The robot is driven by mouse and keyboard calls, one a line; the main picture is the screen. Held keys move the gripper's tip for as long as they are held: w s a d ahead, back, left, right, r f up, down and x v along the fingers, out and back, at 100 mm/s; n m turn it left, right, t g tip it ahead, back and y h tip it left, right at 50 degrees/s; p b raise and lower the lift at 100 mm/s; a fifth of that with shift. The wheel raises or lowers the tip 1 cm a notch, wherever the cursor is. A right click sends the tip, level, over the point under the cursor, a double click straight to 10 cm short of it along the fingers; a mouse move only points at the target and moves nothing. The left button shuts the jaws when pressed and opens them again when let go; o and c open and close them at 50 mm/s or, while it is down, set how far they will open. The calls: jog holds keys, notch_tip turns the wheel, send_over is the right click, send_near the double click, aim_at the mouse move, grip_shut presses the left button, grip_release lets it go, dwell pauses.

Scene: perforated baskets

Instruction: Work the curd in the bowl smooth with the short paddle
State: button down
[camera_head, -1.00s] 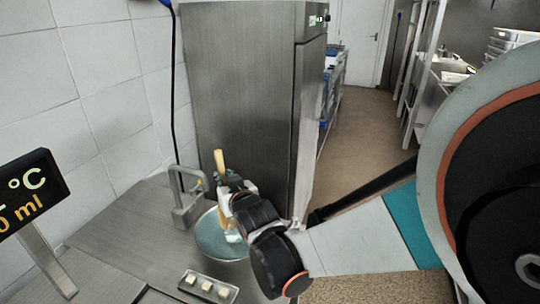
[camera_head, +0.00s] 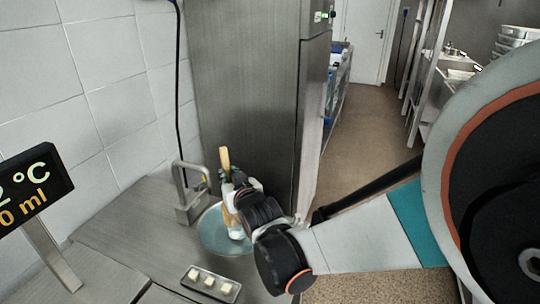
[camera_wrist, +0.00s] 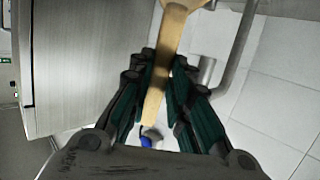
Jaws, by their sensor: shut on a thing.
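The short paddle has a pale wooden handle (camera_head: 224,160) that stands nearly upright above my gripper (camera_head: 232,192). In the wrist view the wooden shaft (camera_wrist: 155,100) runs between the dark green fingers of my gripper (camera_wrist: 165,62), which are shut on it. The bowl (camera_head: 212,240) is a wide, pale blue-green round on the steel counter, below my gripper. My gripper and wrist cover its right part. The lower end of the paddle is hard to make out, and I cannot tell the curd from the bowl's surface.
A small tray (camera_head: 227,296) with a few white cubes lies in front of the bowl. A steel loop-shaped fixture (camera_head: 181,190) stands behind it at the left. A display on a post (camera_head: 30,190) is at far left. A tall steel cabinet (camera_head: 250,90) rises behind the bowl.

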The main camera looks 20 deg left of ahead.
jog(key=shift+d, duration=0.1)
jog(key=shift+w+d, duration=0.3)
jog(key=shift+d, duration=0.1)
jog(key=shift+s+a+f, duration=0.15)
jog(key=shift+s+a, duration=0.6)
jog(key=shift+a, duration=0.05)
jog(key=shift+d, duration=0.1)
jog(key=shift+w+d, duration=0.5)
jog(key=shift+w, duration=0.1)
jog(key=shift+s, duration=0.1)
jog(key=shift+s+a+b, duration=0.4)
jog(key=shift+s+a, duration=0.05)
jog(key=shift+a, duration=0.1)
dwell(1.0)
